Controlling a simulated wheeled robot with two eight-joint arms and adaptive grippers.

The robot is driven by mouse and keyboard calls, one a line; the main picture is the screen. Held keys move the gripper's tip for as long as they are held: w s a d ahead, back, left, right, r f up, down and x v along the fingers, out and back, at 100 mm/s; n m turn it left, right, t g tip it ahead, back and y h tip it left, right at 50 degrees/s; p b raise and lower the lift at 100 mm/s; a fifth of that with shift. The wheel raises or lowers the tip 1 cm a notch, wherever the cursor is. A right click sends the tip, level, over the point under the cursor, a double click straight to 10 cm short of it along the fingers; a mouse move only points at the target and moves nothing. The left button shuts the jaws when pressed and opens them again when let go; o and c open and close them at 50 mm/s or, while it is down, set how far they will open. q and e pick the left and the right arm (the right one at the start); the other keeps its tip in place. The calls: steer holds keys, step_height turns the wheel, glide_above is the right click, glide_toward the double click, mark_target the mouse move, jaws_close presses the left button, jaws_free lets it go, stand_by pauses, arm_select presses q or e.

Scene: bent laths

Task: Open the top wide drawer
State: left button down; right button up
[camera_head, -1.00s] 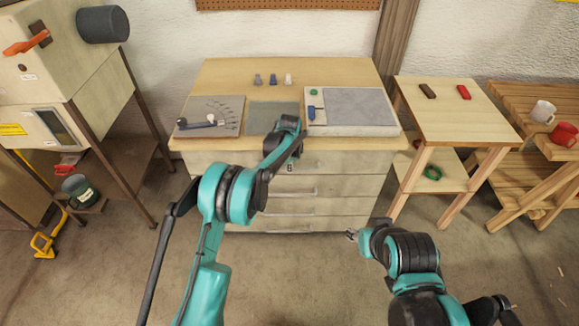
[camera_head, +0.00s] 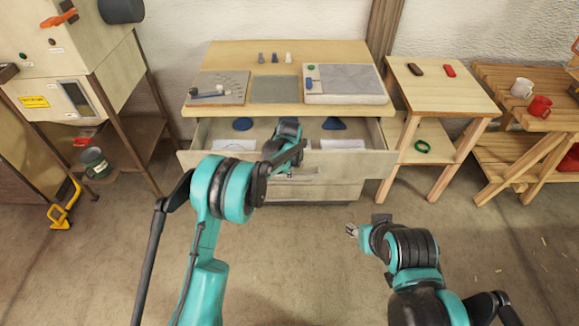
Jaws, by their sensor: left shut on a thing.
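The top wide drawer (camera_head: 350,163) of the workbench cabinet is pulled out toward me. Inside it I see a dark blue round thing (camera_head: 243,124), a dark blue triangular thing (camera_head: 334,123) and white sheets. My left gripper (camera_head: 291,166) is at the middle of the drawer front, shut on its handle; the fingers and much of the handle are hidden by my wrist. My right gripper (camera_head: 352,230) is in front of the cabinet over the floor, apart from everything; its fingers are too small to judge.
The bench top (camera_head: 283,52) holds small pegs, a marked board (camera_head: 220,87) and a grey panel (camera_head: 345,82). A wooden side table (camera_head: 440,90) stands close on the right, a metal-legged stand (camera_head: 130,90) on the left. The floor in front is clear.

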arm_select(q)
steer(key=s, duration=0.7)
steer(key=shift+s, duration=0.25)
steer(key=c, duration=1.9)
jaws_free()
steer(key=shift+r, duration=0.1)
steer(key=r, duration=0.4)
steer(key=s+r, duration=0.1)
steer(key=r, duration=0.2)
steer(key=s+r, duration=0.1)
steer(key=r, duration=0.3)
steer(key=shift+s+r, duration=0.2)
steer(key=shift+r, duration=0.1)
